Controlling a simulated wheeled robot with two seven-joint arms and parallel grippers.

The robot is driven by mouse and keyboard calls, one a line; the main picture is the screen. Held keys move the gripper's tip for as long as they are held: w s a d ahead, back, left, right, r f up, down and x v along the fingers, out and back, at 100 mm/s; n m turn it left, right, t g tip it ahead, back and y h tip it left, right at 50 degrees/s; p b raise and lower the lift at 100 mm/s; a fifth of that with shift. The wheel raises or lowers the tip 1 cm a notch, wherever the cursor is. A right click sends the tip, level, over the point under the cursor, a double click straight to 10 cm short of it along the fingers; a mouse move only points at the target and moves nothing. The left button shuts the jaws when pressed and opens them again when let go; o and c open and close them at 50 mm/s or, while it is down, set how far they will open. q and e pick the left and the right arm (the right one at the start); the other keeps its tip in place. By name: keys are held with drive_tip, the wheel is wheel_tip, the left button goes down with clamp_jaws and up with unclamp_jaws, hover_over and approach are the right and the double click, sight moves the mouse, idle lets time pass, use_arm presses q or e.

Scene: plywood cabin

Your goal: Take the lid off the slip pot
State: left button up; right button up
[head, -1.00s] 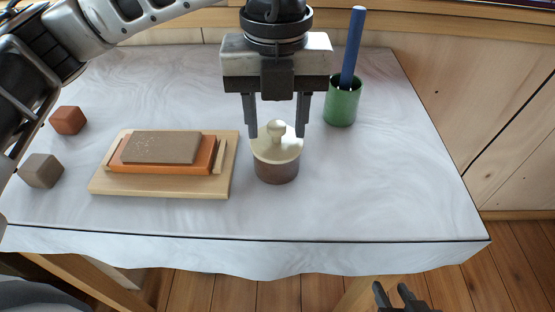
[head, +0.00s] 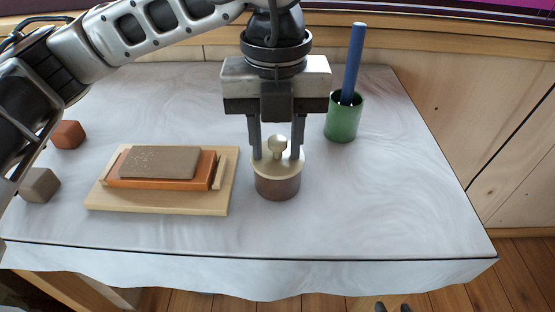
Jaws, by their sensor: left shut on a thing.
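The slip pot (head: 278,187) is a small brown round pot standing on the table. Its cream lid (head: 277,167) with a round knob (head: 277,144) sits on top of it. My left gripper (head: 277,156) points straight down over the pot, one finger on each side of the knob, its tips at the lid's top. It is shut on the lid. The lid appears seated on the pot, with no gap visible.
A green cup (head: 343,122) with a blue rod (head: 353,62) stands behind right of the pot. A wooden board (head: 160,202) bearing an orange block and a brown slab lies left. Two small blocks (head: 67,134) (head: 40,184) sit far left. The table's right front (head: 390,210) is clear.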

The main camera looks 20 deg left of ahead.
sight(277, 139)
use_arm(q)
drive_tip(key=shift+d, duration=0.1)
drive_tip(key=c, duration=0.3)
drive_tip(key=shift+r+p, duration=0.35)
drive_tip(key=shift+r, duration=0.05)
drive_tip(key=shift+c, duration=0.2)
drive_tip(key=shift+r+p, duration=0.45)
drive_tip(key=shift+r, duration=0.4)
drive_tip(key=shift+r+p, duration=0.4)
drive_tip(key=shift+r, duration=0.5)
